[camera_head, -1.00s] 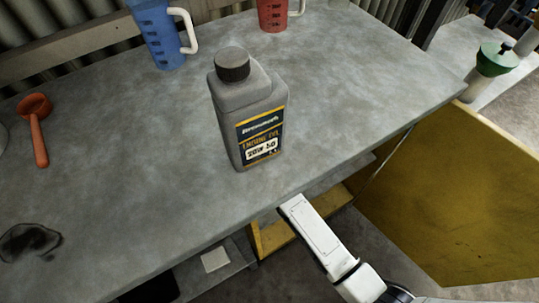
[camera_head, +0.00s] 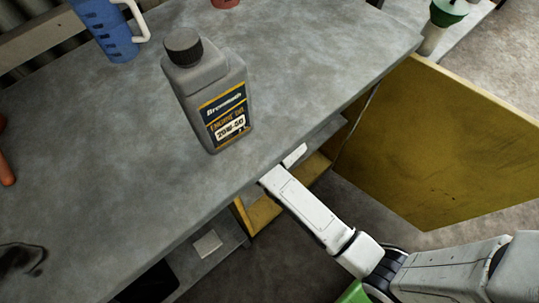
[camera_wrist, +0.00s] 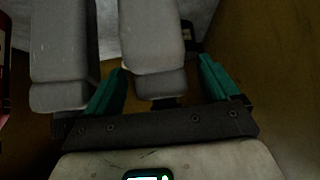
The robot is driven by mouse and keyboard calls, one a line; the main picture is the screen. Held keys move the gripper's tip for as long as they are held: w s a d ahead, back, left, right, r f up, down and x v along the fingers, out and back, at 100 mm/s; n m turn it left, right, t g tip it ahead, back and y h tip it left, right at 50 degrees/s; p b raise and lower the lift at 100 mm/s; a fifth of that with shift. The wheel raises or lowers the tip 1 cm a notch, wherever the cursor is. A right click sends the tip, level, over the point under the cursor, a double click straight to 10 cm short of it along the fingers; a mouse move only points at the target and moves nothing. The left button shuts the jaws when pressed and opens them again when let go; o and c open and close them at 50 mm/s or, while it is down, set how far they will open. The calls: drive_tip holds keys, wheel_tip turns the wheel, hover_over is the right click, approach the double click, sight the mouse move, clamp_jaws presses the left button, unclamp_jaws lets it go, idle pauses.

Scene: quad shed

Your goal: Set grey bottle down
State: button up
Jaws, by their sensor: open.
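A grey bottle (camera_head: 212,95) with a dark cap and an engine oil label stands upright on the bench, near its front edge, in the head view. My arm reaches under the bench there, and its end is hidden. In the wrist view my gripper (camera_wrist: 162,62) has its two green fingers spread. A grey bottle-like object (camera_wrist: 152,40) lies between them, with a narrow gap visible at the right finger. A second grey object (camera_wrist: 60,55) is just left of the left finger. I cannot tell contact on the left side.
The grey bench top (camera_head: 300,75) has bare room around the bottle. A blue jug (camera_head: 107,30) stands behind it, and an orange scoop (camera_head: 6,170) is at the left edge. A yellow panel (camera_head: 430,150) stands open right of my arm. A brown wall (camera_wrist: 260,60) is close right of my gripper.

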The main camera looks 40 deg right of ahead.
drive_tip(key=s, duration=1.1)
drive_tip(key=shift+s, duration=0.2)
drive_tip(key=s+d+r+g, duration=0.2)
drive_tip(key=s+g, duration=0.2)
drive_tip(key=s, duration=0.4)
drive_tip(key=s+d+r+g, duration=0.2)
drive_tip(key=s+g, duration=0.2)
drive_tip(key=s, duration=0.3)
drive_tip(key=shift+s+r, duration=0.25)
drive_tip(key=shift+s, duration=0.15)
